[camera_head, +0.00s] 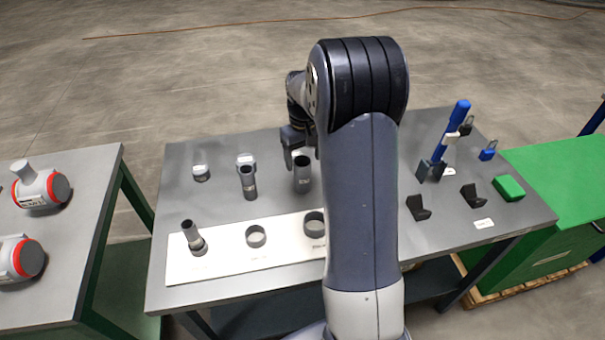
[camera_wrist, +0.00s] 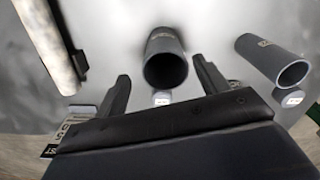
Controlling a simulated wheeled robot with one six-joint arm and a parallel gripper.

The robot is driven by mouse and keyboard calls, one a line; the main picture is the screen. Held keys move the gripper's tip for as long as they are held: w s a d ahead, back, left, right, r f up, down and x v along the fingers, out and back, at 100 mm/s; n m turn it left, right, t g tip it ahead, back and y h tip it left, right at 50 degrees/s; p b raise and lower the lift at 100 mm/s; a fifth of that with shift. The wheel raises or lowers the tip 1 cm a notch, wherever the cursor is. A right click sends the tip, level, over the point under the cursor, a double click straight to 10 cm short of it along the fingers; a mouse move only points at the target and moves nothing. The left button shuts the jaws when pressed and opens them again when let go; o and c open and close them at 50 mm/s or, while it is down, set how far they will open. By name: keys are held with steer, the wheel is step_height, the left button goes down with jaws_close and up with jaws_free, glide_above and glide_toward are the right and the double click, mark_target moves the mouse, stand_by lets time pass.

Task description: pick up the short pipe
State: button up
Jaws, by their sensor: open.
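A dark grey pipe (camera_head: 302,176) stands upright on the grey table just below my gripper (camera_head: 301,155). It seems to be the short pipe, though its length against the others is hard to judge. In the wrist view this pipe (camera_wrist: 165,58) shows its open round end ahead, in line with the gap between my fingers (camera_wrist: 163,87). My gripper is open and empty, and the fingers look apart from the pipe. A second dark pipe (camera_head: 248,182) stands to the left; a similar pipe (camera_wrist: 272,60) shows at the right of the wrist view.
A white board (camera_head: 220,265) at the table's front holds a pipe piece (camera_head: 192,236) and two dark rings, one (camera_head: 256,236) in the middle. A small cup (camera_head: 201,173) stands at the back left. Black blocks, a blue-handled tool (camera_head: 457,118) and a green box (camera_head: 509,188) are right.

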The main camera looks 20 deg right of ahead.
mark_target(302, 171)
steer(key=f, duration=0.3)
steer(key=f+p, duration=0.1)
steer(key=f, duration=0.1)
steer(key=shift+s+a, duration=0.2)
steer(key=shift+a, duration=0.15)
steer(key=shift+c, duration=0.5)
steer(key=shift+r, duration=0.1)
steer(key=c, duration=1)
